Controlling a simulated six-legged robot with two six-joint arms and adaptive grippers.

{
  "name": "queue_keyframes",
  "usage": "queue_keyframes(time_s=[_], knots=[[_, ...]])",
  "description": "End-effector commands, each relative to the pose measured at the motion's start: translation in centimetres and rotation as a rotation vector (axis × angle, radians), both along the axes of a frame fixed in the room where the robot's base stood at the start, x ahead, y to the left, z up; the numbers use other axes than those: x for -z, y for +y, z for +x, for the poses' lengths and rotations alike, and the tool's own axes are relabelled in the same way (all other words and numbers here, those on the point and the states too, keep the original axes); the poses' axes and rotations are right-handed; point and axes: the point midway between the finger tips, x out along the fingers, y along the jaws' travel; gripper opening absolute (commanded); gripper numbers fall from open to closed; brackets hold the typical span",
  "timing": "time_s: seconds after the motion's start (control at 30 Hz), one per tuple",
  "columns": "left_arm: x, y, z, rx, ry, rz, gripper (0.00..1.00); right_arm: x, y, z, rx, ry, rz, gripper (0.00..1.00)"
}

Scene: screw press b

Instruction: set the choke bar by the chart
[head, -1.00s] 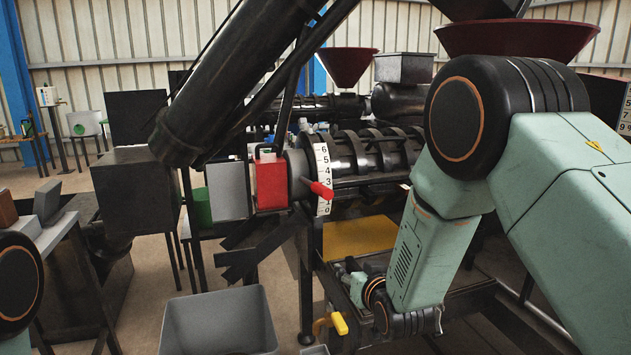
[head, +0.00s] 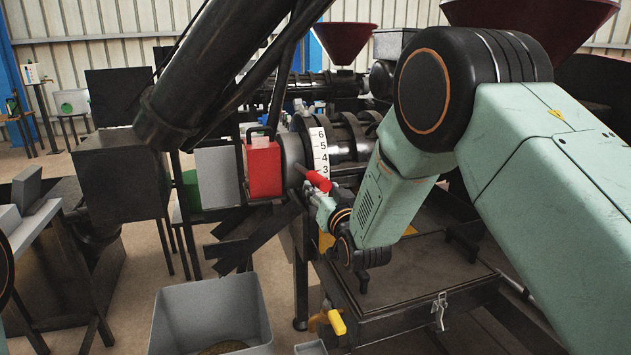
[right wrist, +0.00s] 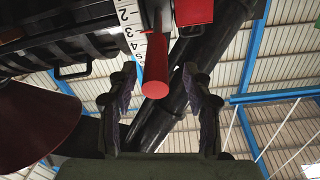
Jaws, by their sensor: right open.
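The choke bar, a dark rod with a red grip (head: 317,181), sticks out by the white number scale (head: 320,150) on the press. The rod lies just below the 3 in the head view; the lower numbers are hidden there. My right gripper (head: 326,207) is at the red grip, just below and beside it. In the right wrist view the red grip (right wrist: 155,68) sits between the two spread fingers of the right gripper (right wrist: 160,82), with a gap visible on each side. My left gripper is out of view.
A red box (head: 263,168) with a handle hangs left of the scale. A grey bin (head: 213,310) stands on the floor below. A yellow-handled valve (head: 337,322) is at the lower frame. A dark slanted pipe (head: 215,85) crosses above.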

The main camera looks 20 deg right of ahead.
Motion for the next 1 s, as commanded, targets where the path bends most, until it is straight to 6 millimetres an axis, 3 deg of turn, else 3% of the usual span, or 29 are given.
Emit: queue_keyframes(time_s=[0.2,0.43,0.83,1.0], knots=[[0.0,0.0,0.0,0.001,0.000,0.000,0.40,0.0,0.0,3.1,-0.001,0.000,0.000,0.50],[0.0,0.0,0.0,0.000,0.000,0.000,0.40,0.0,-0.1,5.1,-0.002,0.000,0.000,0.50],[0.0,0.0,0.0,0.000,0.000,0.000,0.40,0.1,-0.1,5.7,-0.002,0.002,0.000,0.50],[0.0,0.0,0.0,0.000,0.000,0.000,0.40,0.0,-0.1,5.7,-0.002,0.001,0.000,0.36]])
